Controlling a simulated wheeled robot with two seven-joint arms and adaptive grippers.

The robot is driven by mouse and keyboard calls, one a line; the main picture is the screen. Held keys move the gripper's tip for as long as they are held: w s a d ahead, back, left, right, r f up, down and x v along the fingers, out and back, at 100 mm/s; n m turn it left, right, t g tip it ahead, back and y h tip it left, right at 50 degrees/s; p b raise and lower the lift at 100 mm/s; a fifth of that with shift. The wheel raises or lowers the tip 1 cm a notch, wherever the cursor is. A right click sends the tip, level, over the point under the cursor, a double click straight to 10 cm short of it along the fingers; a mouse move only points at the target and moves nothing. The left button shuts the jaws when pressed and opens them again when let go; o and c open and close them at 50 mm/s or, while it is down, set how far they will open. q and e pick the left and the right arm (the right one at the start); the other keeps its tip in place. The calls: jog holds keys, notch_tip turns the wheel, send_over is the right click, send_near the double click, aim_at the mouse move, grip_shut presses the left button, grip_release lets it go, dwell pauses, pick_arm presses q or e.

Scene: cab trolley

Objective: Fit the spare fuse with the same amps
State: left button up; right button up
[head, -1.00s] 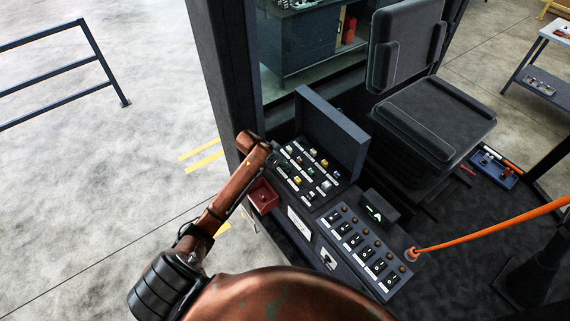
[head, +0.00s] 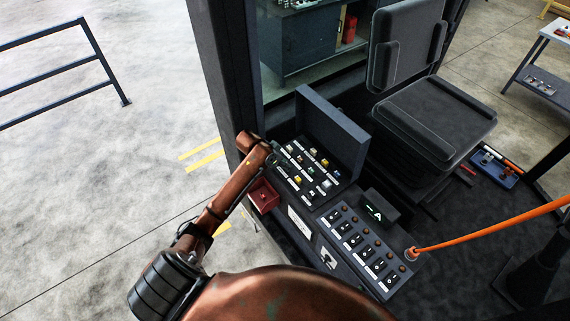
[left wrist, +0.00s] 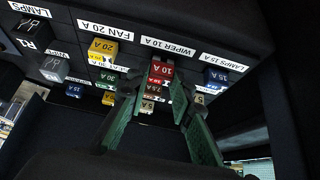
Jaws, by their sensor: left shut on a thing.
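The open fuse box (head: 297,192) with several small coloured fuses is in the cab console. My left gripper (head: 275,158) is over its left part, its tips mostly hidden by my arm in the head view. In the left wrist view its green fingers (left wrist: 157,88) are closed about a red 10 A fuse (left wrist: 160,72), just below the label WIPER 10 A (left wrist: 169,46). I cannot tell whether this fuse is fully seated. A yellow 20 A fuse (left wrist: 102,48) and a blue 15 A fuse (left wrist: 215,77) sit to either side. My right gripper is out of view.
The raised lid (head: 335,130) stands behind the fuse box. A red tray (head: 263,196) is at its left side.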

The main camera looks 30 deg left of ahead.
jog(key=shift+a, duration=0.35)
pick_arm(q)
jog(key=shift+f, duration=0.55)
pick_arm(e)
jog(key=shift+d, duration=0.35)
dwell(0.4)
pick_arm(q)
jog(key=o, duration=0.9)
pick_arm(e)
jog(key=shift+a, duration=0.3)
pick_arm(q)
jog(key=shift+s+r, duration=0.1)
jog(key=shift+r, duration=0.05)
jog(key=v, duration=1.1)
jog(key=shift+s+a+r, duration=0.15)
jog(key=shift+r, duration=0.15)
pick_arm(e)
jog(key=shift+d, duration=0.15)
pick_arm(q)
jog(key=shift+f, duration=0.1)
